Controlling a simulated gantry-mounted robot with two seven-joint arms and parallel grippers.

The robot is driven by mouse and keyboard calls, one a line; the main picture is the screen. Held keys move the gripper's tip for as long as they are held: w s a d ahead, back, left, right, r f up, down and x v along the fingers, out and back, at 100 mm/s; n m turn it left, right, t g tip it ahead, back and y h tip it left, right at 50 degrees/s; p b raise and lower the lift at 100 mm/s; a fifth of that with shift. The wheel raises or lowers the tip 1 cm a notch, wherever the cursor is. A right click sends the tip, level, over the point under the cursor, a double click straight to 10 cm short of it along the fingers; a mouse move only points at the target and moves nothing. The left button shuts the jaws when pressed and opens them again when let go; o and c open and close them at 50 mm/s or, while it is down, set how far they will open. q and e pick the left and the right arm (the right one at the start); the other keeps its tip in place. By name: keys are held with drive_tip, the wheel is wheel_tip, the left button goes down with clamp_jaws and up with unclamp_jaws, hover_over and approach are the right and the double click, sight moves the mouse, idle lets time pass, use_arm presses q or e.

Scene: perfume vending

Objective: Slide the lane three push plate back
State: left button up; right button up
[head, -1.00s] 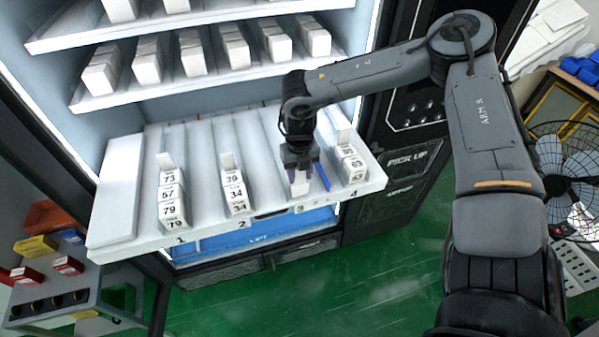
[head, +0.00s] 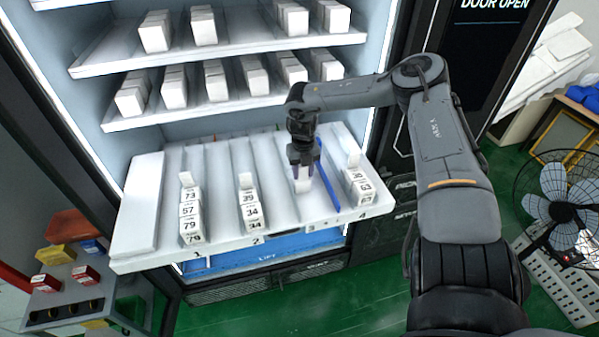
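The pulled-out white tray (head: 140,258) has numbered lanes. In lane three (head: 308,213) the white push plate (head: 303,185) stands partway back from the front edge, with bare lane before it. My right gripper (head: 303,172) is down at this plate, its dark fingertips at either side of the plate's top, and looks shut on it. The gripper partly hides the plate. A blue strip (head: 327,186) runs along the right side of lane three. My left gripper is not in view.
Numbered white boxes stand in lane one (head: 190,224), lane two (head: 251,212) and lane four (head: 361,187), each with a push plate behind. Shelves (head: 150,118) of white boxes rise behind the tray. A grey cart (head: 62,312) with small boxes stands at the left.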

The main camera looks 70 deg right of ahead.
drive_tip(key=o, duration=0.4)
drive_tip(key=shift+o, duration=0.2)
drive_tip(key=shift+r, duration=0.1)
drive_tip(key=shift+w+r, duration=0.1)
drive_tip(key=shift+r, duration=0.45)
wheel_tip(320, 180, up, 10)
drive_tip(key=shift+f+b, duration=0.2)
drive_tip(key=shift+b, duration=0.45)
